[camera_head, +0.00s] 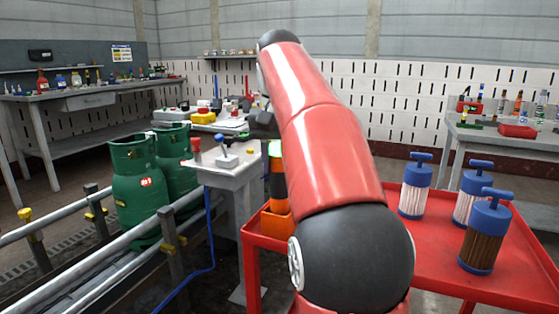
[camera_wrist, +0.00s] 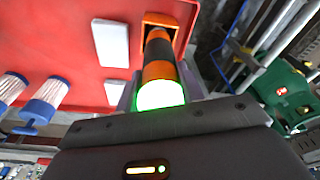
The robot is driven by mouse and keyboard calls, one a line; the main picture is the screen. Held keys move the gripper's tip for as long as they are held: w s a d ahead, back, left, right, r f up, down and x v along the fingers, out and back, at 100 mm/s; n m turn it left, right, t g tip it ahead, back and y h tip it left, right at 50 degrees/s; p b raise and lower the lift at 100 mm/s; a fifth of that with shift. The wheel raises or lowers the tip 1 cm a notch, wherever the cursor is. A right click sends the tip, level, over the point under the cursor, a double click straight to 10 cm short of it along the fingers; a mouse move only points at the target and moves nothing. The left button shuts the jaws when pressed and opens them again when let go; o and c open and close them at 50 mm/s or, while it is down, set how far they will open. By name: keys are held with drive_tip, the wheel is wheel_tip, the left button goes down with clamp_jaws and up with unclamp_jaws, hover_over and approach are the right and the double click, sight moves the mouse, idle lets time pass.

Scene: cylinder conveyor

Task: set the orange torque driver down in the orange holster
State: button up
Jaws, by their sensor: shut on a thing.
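The orange torque driver (camera_head: 277,182) is upright, orange with black bands and a green lit top, at the left edge of the red cart, partly behind my arm. It also shows in the wrist view (camera_wrist: 160,55), its lit end nearest the camera. The orange holster (camera_head: 277,223) is directly beneath it. In the wrist view, the driver's far end lies within the outline of the holster's square opening (camera_wrist: 174,20); how deep it sits is hidden. My gripper (camera_wrist: 160,90) is shut around the driver near its lit end. In the head view my arm hides the fingers.
The red cart (camera_head: 440,265) carries several blue-capped filter cylinders (camera_head: 416,185) to the right. The wrist view shows white blocks (camera_wrist: 111,43) beside the holster. Green gas cylinders (camera_head: 138,185) and conveyor rails (camera_head: 110,265) are at the left. A pale workstation (camera_head: 228,172) stands behind the cart.

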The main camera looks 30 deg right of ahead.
drive_tip(key=shift+f, duration=0.25)
drive_tip(key=o, duration=1.4)
drive_tip(key=shift+c, duration=0.2)
drive_tip(key=r, duration=0.2)
drive_tip(key=r+p, duration=0.1)
drive_tip(key=r, duration=0.1)
drive_tip(key=r+p, duration=0.1)
drive_tip(key=r, duration=0.1)
drive_tip(key=shift+s+a, duration=0.2)
drive_tip(key=shift+s, duration=0.15)
drive_tip(key=shift+s+a+r, duration=0.15)
drive_tip(key=shift+r, duration=0.7)
drive_tip(key=shift+s+a+f, duration=0.2)
drive_tip(key=shift+s+a, duration=0.1)
drive_tip(key=shift+a, duration=0.1)
drive_tip(key=s+a+f+n+t, duration=0.1)
drive_tip(key=s+a+f, duration=0.3)
drive_tip(key=f, duration=0.5)
drive_tip(key=s+a+f+n+t, duration=0.1)
drive_tip(key=s+a+f+n, duration=0.2)
drive_tip(key=s+f, duration=0.5)
drive_tip(key=s+a+f+n+t, duration=0.1)
drive_tip(key=s+a+f, duration=0.4)
drive_tip(key=f, duration=0.5)
drive_tip(key=shift+s+f+n+t+y, duration=0.2)
drive_tip(key=shift+s+n+t+y, duration=0.25)
drive_tip(key=shift+s, duration=0.2)
